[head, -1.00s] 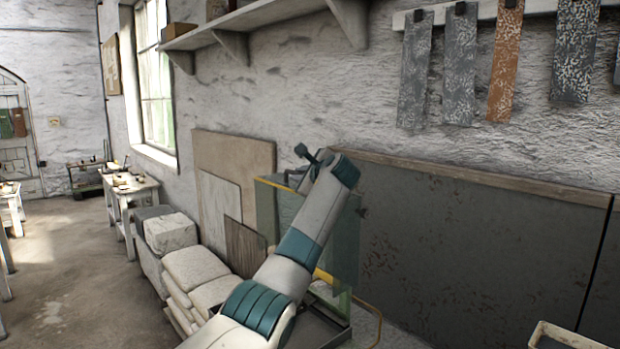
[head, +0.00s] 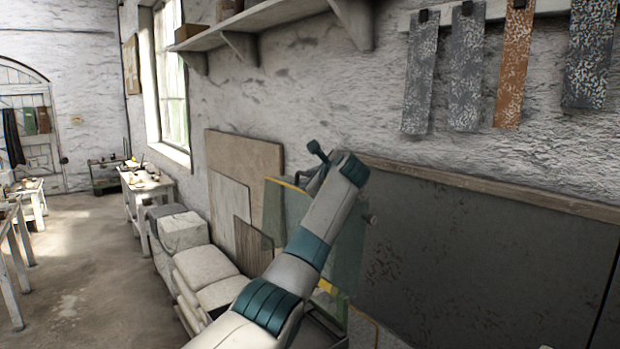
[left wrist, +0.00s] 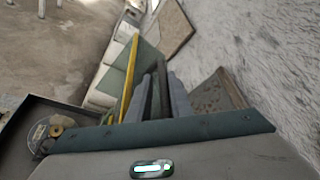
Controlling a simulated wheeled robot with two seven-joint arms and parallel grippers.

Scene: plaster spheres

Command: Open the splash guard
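The splash guard (head: 272,215) is a see-through green panel with a yellow edge, standing by the wall in the middle of the head view. My left arm crosses in front of it and hides much of it. In the left wrist view the guard's yellow edge (left wrist: 130,75) runs just left of my left gripper (left wrist: 160,95). The grey-blue fingers point away from the camera, and a dark bar shows between them. I cannot tell whether they touch it. In the head view the fingers are hidden or unclear around the wrist end. My right gripper is not in view.
Pale stacked sacks (head: 207,275) and blocks stand left of the guard, with leaning boards (head: 245,160) behind. A large dark slab (head: 480,260) leans on the right wall under hanging samples. A dark tray (left wrist: 35,125) holding small round items shows in the left wrist view.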

